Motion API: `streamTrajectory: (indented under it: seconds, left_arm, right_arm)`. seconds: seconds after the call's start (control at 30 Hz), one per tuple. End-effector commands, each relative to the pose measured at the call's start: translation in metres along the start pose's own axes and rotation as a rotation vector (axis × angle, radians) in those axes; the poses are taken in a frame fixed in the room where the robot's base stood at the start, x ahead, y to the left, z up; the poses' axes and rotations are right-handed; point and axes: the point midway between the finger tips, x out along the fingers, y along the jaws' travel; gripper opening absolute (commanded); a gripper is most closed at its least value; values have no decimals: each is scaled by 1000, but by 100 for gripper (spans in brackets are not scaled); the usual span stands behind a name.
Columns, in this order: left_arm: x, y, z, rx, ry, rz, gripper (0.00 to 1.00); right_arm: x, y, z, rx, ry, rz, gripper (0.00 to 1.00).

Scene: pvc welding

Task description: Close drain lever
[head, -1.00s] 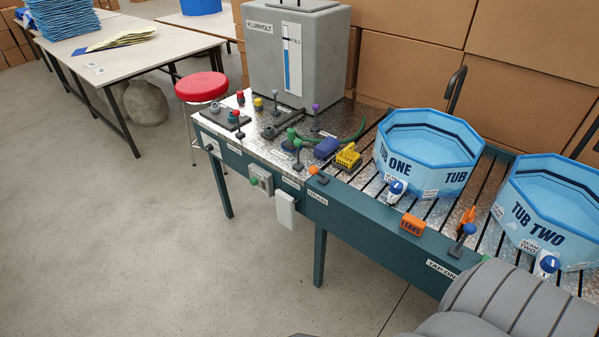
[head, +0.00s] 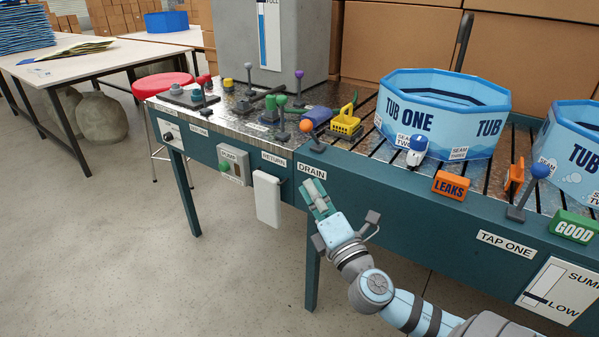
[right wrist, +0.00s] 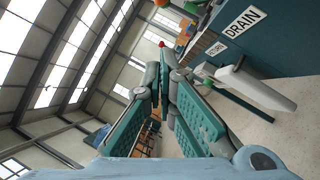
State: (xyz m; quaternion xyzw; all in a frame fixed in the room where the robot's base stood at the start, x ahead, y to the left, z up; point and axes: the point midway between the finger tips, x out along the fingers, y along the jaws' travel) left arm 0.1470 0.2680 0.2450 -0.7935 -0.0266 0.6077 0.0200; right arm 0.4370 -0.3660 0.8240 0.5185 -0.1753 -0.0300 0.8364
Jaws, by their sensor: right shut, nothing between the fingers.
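The drain lever (head: 317,140) stands on the bench top close to the front edge, above the DRAIN label (head: 311,171). Its orange ball knob (head: 307,126) leans up and to the left. My right gripper (head: 313,190) is shut and empty, in front of the bench face just below the DRAIN label and apart from the lever. The right wrist view shows the same shut fingers (right wrist: 160,78), with the DRAIN label (right wrist: 243,20) at the upper right. My left gripper is not in view.
The tub labelled TUB ONE (head: 440,118) and an orange LEAKS block (head: 450,186) are to the right. A white box (head: 268,198) hangs on the bench front, left of my gripper.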

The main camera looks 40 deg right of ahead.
Motion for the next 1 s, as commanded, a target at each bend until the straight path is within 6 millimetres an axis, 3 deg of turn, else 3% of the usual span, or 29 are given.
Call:
streamTrajectory:
  seconds: [0.17, 0.53, 0.73, 1.0]
  left_arm:
    - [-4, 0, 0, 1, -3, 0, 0]
    - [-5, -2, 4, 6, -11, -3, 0]
    - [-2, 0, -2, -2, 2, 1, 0]
    - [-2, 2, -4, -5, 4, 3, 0]
  right_arm:
    - [25, 5, 2, 2, -3, 3, 0]
    - [103, 4, 4, 3, 0, 1, 0]
    - [122, 2, 24, 1, 1, 0, 0]
    - [127, 3, 29, 4, 2, -1, 0]
